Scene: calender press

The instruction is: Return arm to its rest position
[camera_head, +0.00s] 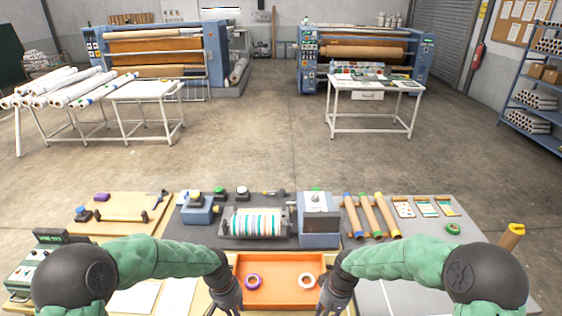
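My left gripper (229,299) hangs at the left side of the orange tray (280,262), near the front edge of the bench. My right gripper (331,299) hangs at the tray's right side. Both point down and are dark and small in this view, and I cannot tell whether their fingers are open or shut. Both green-sleeved arms reach in from the sides, bent toward the middle. A purple tape ring (253,282) and a white-and-orange ring (306,281) lie in the tray, each close to a gripper. I see no clear contact.
A striped roller machine (257,222) stands behind the tray, with a grey-blue box (319,222) on its right. Several coloured tubes (372,216) lie further right. A wooden board (120,213) is at the left, and a control box (40,262) stands at the left edge.

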